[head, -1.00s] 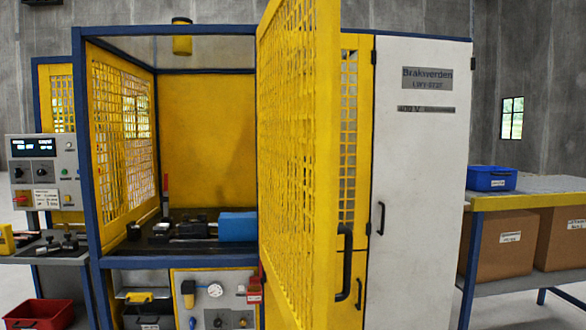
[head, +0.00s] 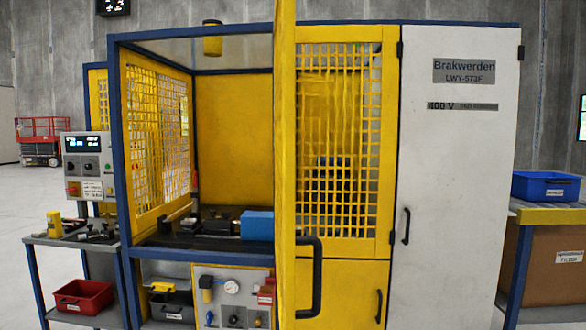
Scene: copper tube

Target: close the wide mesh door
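The wide yellow mesh door (head: 284,160) stands open, seen nearly edge-on as a narrow upright yellow strip in front of the machine. Its black handle (head: 318,278) sticks out to the right at the lower part of the door. Left of the door, the blue-framed machine (head: 112,150) is open at the front, and its yellow back wall shows. Neither of my grippers is in view, so their states do not show.
Right of the door are a fixed yellow mesh panel (head: 340,140) and a white cabinet (head: 455,170). A blue bin (head: 546,187) rests on a table at the far right. A side bench (head: 70,240) with a red bin (head: 83,297) below stands at left. Open floor shows at far left.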

